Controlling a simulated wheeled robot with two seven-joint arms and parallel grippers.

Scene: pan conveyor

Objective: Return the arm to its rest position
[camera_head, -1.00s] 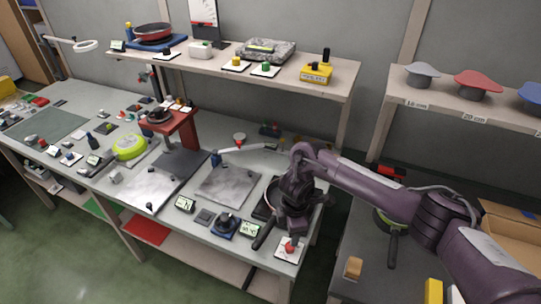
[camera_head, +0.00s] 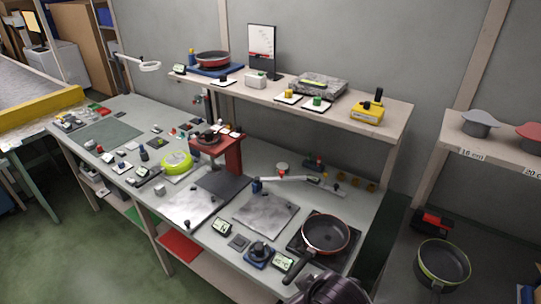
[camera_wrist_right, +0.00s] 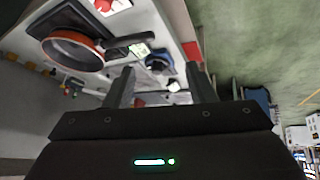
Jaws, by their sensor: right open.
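My right gripper (camera_wrist_right: 160,86) shows in the wrist view with its two fingers spread apart. I see nothing between them. In the head view only a dark purple part of my right arm (camera_head: 336,290) shows at the bottom edge; its fingers are not visible there. A dark pan with a red-brown rim (camera_head: 325,234) sits on a black plate at the right end of the workbench, its handle pointing to the lower left. The pan also shows in the wrist view (camera_wrist_right: 72,52), apart from the fingers. My left gripper is in neither view.
The long workbench (camera_head: 95,175) carries metal plates, small displays and a red stand (camera_head: 222,152). A shelf (camera_head: 300,105) with another red pan (camera_head: 213,58) runs above it. A green-rimmed pan (camera_head: 443,262) stands on the right-hand table. Green floor lies in front.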

